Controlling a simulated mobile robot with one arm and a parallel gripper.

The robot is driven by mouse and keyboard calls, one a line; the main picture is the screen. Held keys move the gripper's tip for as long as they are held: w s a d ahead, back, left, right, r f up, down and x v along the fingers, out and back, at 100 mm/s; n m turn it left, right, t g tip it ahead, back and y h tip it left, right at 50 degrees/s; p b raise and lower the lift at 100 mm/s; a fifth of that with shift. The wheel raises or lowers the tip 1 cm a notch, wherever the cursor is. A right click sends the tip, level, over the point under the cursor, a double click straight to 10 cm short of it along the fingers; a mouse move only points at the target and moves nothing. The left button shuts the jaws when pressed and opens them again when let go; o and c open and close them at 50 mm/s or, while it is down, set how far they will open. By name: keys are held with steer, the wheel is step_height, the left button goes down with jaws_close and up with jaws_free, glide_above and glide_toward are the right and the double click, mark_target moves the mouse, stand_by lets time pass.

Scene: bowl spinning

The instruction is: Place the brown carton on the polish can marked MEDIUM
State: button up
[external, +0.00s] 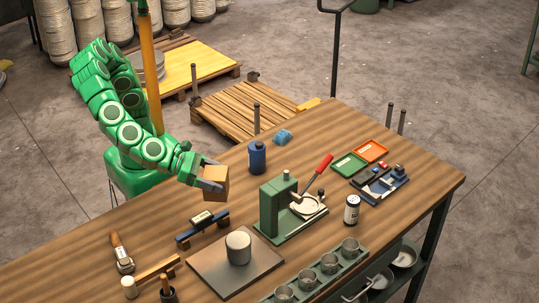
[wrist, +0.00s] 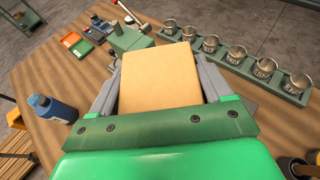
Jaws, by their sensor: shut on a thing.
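The brown carton (external: 216,176) is held in my gripper (external: 211,184), raised above the left back part of the wooden table. In the wrist view the carton (wrist: 160,78) fills the space between the two grey fingers, one on each side. The cans also show in the wrist view, with one can (wrist: 235,54) near the middle of the row.
A green press (external: 277,208) with a red handle stands mid-table, between the carton and the right side. A blue bottle (external: 257,158) stands behind it. A labelled can (external: 352,210) stands right of the press.

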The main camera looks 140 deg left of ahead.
mark_target(224, 196)
steer(key=w+f, duration=0.1)
steer(key=w, duration=0.2)
steer(key=w+f, duration=0.1)
steer(key=w, duration=0.1)
steer(key=shift+w+d+f, duration=0.1)
steer(key=shift+w+f, duration=0.05)
steer(key=shift+f, duration=0.2)
steer(key=shift+w+d+f, duration=0.1)
steer(key=shift+w+f, duration=1.1)
steer(key=shift+f, duration=0.25)
steer(key=shift+w+f, duration=1.15)
steer(key=shift+f, duration=1.65)
steer(key=shift+f, duration=0.15)
steer(key=o, duration=1.1)
steer(key=shift+s+d+r, duration=0.2)
steer(key=shift+d+r, duration=0.05)
steer(key=v, duration=1.1)
steer(key=shift+s, duration=0.2)
